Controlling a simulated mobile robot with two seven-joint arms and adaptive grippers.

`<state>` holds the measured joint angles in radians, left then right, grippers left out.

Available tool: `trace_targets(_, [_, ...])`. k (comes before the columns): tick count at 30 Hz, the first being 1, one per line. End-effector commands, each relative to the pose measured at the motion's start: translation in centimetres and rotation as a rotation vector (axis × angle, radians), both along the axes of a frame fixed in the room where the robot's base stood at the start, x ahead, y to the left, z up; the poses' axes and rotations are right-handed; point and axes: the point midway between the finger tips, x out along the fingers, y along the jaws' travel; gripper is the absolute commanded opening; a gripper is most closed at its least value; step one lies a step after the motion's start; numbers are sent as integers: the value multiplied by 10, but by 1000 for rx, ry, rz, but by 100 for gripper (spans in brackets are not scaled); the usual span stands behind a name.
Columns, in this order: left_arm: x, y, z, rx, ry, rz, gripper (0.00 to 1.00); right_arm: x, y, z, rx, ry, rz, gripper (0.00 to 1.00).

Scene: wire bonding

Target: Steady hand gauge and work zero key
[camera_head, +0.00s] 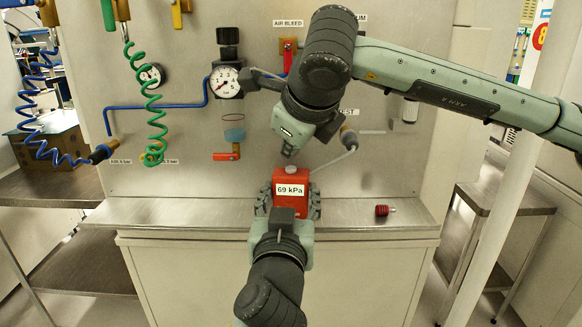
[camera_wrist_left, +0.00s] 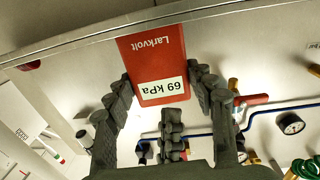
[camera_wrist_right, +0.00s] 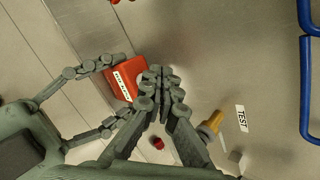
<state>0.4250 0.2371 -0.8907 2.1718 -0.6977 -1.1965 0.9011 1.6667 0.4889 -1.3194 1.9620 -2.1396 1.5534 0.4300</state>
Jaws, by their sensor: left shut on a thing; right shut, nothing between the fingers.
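The red gauge (camera_head: 291,188) has a white display reading 69 kPa and a pale round part (camera_head: 290,170) on its top. My left gripper (camera_head: 288,205) is shut on the gauge's sides from the front. In the left wrist view the gauge (camera_wrist_left: 158,62) appears upside down between the fingers, with the word Larkvolt on its face. My right gripper (camera_head: 290,152) is shut and empty, pointing down just above the gauge's top. In the right wrist view its closed fingers (camera_wrist_right: 162,80) overlap the gauge (camera_wrist_right: 122,78); I cannot tell whether they touch it. The fingers hide part of its top.
A pale tube (camera_head: 335,161) runs from beside the gauge up to the panel's TEST port (camera_head: 349,138). A small red cap (camera_head: 384,210) lies on the steel ledge (camera_head: 190,212) at right. A round dial (camera_head: 225,82) and a red-handled valve (camera_head: 227,155) are on the panel at left.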

Motion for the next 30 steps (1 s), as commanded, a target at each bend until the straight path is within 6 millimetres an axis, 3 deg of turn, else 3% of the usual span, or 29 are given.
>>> trace_targets(30, [0, 0, 0, 0, 0, 0, 21, 0, 0, -9, 0, 0, 0, 0])
